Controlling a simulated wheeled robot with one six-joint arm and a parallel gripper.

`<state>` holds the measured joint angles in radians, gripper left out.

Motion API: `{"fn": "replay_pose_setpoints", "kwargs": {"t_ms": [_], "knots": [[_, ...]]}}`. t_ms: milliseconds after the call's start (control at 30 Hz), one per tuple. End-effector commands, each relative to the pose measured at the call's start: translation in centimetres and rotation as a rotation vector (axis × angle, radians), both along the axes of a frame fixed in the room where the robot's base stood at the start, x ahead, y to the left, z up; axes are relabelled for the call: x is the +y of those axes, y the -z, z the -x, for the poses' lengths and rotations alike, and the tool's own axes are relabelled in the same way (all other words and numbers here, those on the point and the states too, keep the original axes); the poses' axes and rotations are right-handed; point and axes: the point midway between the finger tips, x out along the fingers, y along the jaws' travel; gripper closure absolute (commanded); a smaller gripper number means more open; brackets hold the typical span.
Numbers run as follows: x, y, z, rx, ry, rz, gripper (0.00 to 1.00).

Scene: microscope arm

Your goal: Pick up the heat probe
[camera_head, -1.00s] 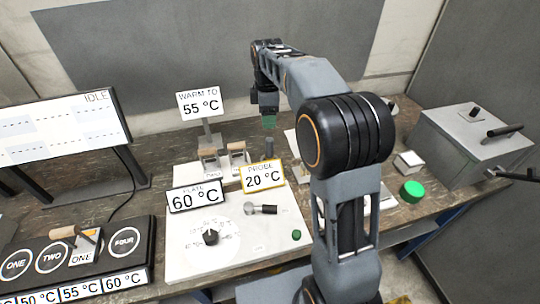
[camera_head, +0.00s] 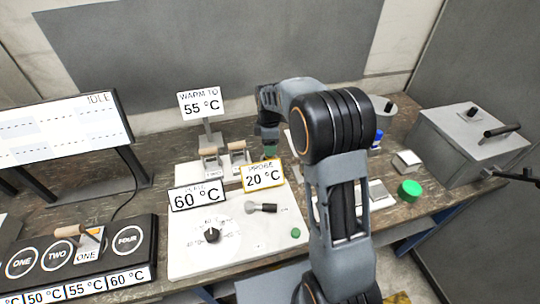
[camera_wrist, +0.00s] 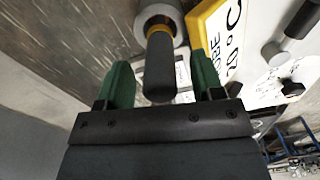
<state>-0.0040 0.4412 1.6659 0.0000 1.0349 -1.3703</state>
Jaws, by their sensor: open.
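The heat probe (camera_wrist: 160,68) has a dark grey handle with a yellow band and sits in a round grey holder (camera_wrist: 157,20) in the wrist view. My gripper (camera_wrist: 163,80) is open, with one green finger on each side of the probe handle. I see gaps between the fingers and the handle. In the head view my gripper (camera_head: 270,151) is low behind the yellow-framed PROBE 20 °C sign (camera_head: 262,176). The probe itself is hidden there by the gripper and arm.
A white hot plate base (camera_head: 255,240) with a dial and the 60 °C sign (camera_head: 197,197) lies in front. Two wood-topped blocks (camera_head: 236,153) stand just left of my gripper. A green cap (camera_head: 410,190) and a grey box (camera_head: 470,145) are at right.

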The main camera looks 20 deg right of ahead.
Motion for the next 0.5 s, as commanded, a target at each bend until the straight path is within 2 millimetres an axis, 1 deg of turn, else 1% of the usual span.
{"fn": "replay_pose_setpoints", "kwargs": {"t_ms": [267, 367, 500], "knots": [[0.03, 0.29, 0.00, -0.001, -0.001, 0.000, 0.39], [0.04, 0.28, 0.00, -0.001, -0.001, 0.000, 0.47], [0.03, 0.26, 0.00, -0.001, -0.001, 0.000, 0.60]]}}
